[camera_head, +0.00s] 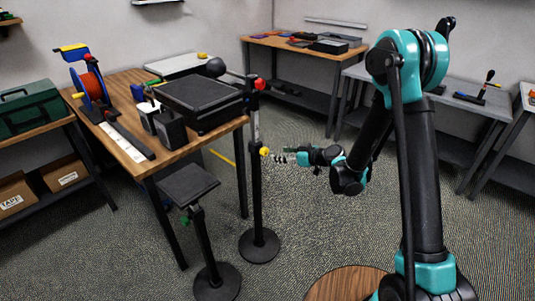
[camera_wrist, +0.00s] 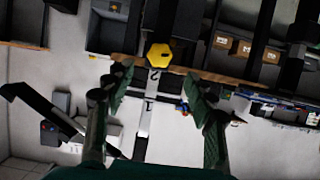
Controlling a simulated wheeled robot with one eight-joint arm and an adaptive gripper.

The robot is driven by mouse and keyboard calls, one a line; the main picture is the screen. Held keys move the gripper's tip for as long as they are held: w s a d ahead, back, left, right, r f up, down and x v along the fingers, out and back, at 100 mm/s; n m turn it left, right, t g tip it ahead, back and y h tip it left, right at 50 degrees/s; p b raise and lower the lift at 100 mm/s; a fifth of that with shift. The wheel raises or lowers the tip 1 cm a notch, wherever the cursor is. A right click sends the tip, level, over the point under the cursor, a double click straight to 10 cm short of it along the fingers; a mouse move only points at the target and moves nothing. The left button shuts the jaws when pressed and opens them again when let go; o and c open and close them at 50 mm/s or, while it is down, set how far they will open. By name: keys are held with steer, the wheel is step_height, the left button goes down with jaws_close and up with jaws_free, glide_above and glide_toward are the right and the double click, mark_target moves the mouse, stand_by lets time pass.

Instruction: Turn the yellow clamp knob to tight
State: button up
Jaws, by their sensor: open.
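The yellow clamp knob (camera_head: 264,151) sits on the side of a black upright stand (camera_head: 257,190), about halfway up. In the wrist view the yellow knob (camera_wrist: 158,56) is a hexagonal cap near the top centre. My gripper (camera_head: 281,157) is just to the right of the knob in the head view, pointing at it. In the wrist view my gripper (camera_wrist: 156,80) has its two dark green fingers spread wide, with the knob framed between and beyond the fingertips. Nothing is held. The head view is too small to tell the exact gap.
A wooden table (camera_head: 135,152) with a black case (camera_head: 200,100) and a cable reel (camera_head: 93,85) stands left of the stand. A small black-topped stand (camera_head: 188,186) is in front of it. A red knob (camera_head: 259,84) is higher on the same stand.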

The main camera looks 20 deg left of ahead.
mark_target(267, 152)
steer(key=x, duration=0.9)
steer(key=c, duration=1.1)
steer(key=shift+c, duration=0.2)
